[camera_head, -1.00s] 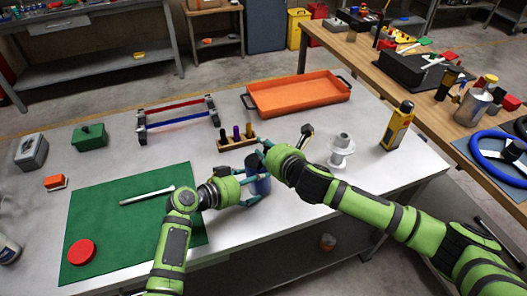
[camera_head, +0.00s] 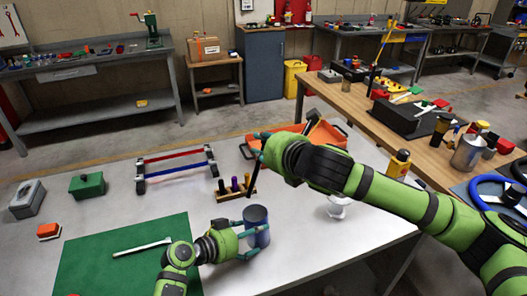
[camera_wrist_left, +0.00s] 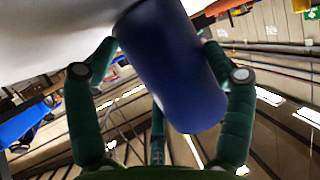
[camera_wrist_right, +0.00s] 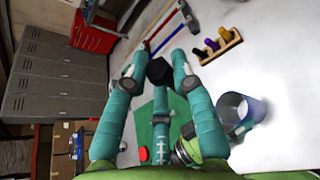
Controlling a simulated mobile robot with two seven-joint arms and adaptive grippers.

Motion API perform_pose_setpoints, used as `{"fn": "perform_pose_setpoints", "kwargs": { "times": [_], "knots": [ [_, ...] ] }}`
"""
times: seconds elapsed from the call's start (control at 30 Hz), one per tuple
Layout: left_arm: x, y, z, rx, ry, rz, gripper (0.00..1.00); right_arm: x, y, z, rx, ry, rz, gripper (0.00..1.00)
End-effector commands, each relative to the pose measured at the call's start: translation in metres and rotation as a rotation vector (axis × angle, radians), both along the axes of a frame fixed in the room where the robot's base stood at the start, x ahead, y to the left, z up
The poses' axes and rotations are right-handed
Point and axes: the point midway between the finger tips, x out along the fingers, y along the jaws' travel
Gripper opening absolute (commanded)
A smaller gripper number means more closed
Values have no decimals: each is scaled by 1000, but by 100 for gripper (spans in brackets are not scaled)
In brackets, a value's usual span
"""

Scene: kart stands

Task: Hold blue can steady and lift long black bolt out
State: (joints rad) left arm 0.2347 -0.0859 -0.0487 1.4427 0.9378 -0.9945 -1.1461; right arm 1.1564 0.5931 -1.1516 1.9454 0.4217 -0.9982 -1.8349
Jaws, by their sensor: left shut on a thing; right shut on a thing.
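The blue can (camera_head: 258,238) stands upright on the white table, and it fills the middle of the left wrist view (camera_wrist_left: 175,70). My left gripper (camera_head: 250,238) is shut around the can's side, with fingers on both sides. My right gripper (camera_head: 262,150) is raised above and behind the can, shut on the long black bolt (camera_head: 253,180). The bolt hangs slightly tilted, its lower end appearing above the can's rim. In the right wrist view the bolt's dark head (camera_wrist_right: 159,71) shows between the fingers, and the can's open mouth (camera_wrist_right: 240,108) is apart from it.
A small wooden rack (camera_head: 222,196) with colored pegs stands just behind the can. An orange tray (camera_head: 247,152) is partly hidden behind my right gripper. A white spool (camera_head: 338,208) stands to the right. A green mat (camera_head: 90,255) with a wrench (camera_head: 142,246) lies left.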

Motion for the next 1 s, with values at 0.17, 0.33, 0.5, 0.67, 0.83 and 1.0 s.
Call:
{"fn": "perform_pose_setpoints", "kwargs": {
  "times": [0.17,0.33,0.5,0.67,0.83,1.0],
  "knots": [
    [-2,1,-4,5,9,0,98,0,0,1,1,-2,0,0],
    [-1,1,-3,4,5,0,100,0,0,1,2,-3,1,0],
    [-1,1,-2,3,3,0,100,0,0,1,2,-3,1,0],
    [-2,4,0,3,1,1,100,0,0,1,2,-3,1,0],
    [-13,19,8,5,-1,2,100,0,0,1,2,-3,1,0],
    [-31,44,20,6,-2,1,100,0,0,1,2,-3,1,0]
  ]
}}
